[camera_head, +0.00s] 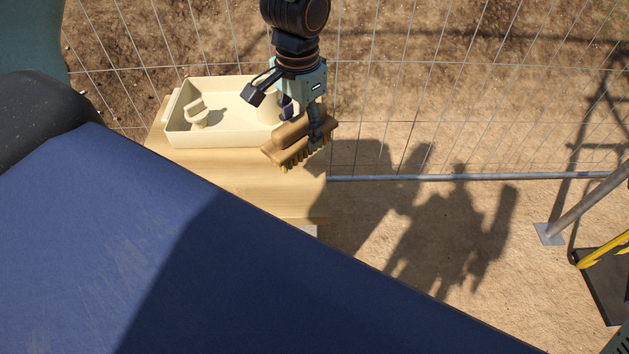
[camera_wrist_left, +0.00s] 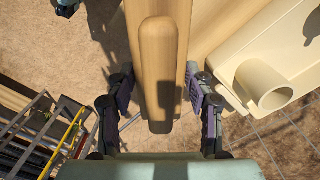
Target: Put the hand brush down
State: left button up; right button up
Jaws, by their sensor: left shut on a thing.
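My left gripper (camera_head: 303,122) is shut on the hand brush (camera_head: 287,141), a wooden brush with yellowish bristles pointing down. The gripper holds it at the right edge of the small wooden table (camera_head: 240,190), in front of the cream tray (camera_head: 180,139). In the left wrist view the brush's wooden back (camera_wrist_left: 158,60) runs between the two fingers. I cannot tell whether the bristles touch anything.
The tray holds an upright holder-like piece (camera_head: 196,116) at its left and a round cup (camera_head: 268,108) at its right. The front of the table top is bare. A wire fence (camera_head: 440,178) stands behind. A yellow-railed object (camera_head: 605,250) is at the far right.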

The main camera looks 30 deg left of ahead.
aim_at(301, 152)
pick_arm(q)
jog(key=shift+d, duration=0.1)
notch_tip(301, 152, down, 7)
jog(key=shift+s+r+b, duration=0.1)
jog(key=shift+r+b, duration=0.1)
jog(key=shift+b, duration=0.7)
jog(key=f, duration=0.1)
jog(key=f+b, duration=0.1)
jog(key=shift+s+f, duration=0.2)
jog(key=shift+f, duration=0.5)
jog(key=shift+w, duration=0.25)
jog(key=shift+s+f, duration=0.1)
jog(key=shift+s, duration=0.05)
jog(key=o, duration=1.1)
jog(key=shift+f, duration=0.1)
